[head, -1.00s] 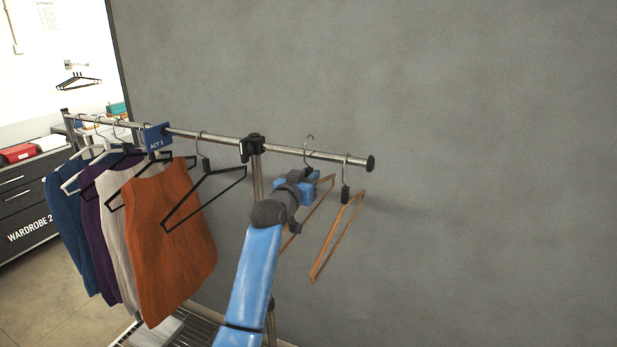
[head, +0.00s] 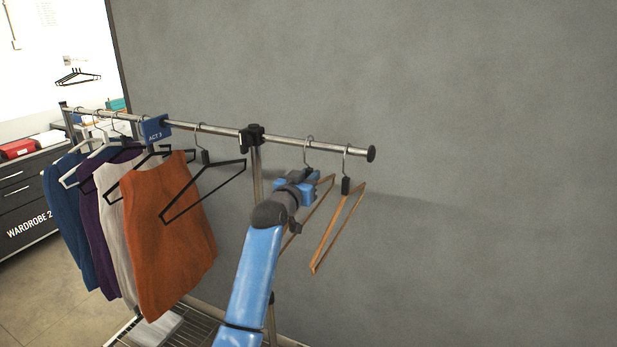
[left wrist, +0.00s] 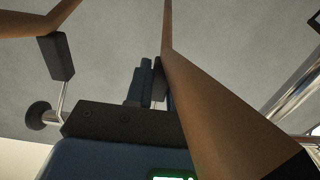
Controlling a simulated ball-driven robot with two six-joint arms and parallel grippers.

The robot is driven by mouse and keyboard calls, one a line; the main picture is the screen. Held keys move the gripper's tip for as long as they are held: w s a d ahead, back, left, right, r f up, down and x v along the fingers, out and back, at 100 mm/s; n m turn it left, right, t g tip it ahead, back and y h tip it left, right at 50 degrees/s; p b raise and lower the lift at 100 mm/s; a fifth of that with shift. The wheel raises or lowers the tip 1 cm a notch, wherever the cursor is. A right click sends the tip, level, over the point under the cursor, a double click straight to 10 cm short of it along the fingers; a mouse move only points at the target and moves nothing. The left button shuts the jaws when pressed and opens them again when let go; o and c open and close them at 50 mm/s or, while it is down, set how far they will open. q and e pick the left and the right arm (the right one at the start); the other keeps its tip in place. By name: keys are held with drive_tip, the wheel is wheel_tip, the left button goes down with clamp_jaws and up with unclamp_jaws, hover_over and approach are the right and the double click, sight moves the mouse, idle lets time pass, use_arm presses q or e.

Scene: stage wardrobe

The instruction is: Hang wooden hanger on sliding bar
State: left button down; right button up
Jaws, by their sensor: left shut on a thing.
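A wooden hanger (head: 318,207) with a wire hook is held by my left gripper (head: 304,179), which is shut on it just below the sliding bar (head: 220,130). The top of its hook shows slightly above the bar and appears to be over it; whether it bears on the bar I cannot tell. My gripper and arm hide part of this hanger. In the left wrist view, the held hanger's wooden arm (left wrist: 212,98) runs past the jaws (left wrist: 150,90). My right gripper is not in view.
A second wooden hanger (head: 334,231) hangs close on the right, near the bar's black end cap (head: 371,154). A black clamp (head: 252,137), an empty black hanger (head: 205,188) and several garments, including an orange one (head: 170,235), are to the left. A grey wall stands behind.

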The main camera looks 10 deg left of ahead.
use_arm(q)
drive_tip(key=shift+f, duration=0.3)
drive_tip(key=c, duration=0.9)
unclamp_jaws()
drive_tip(key=shift+s, duration=0.15)
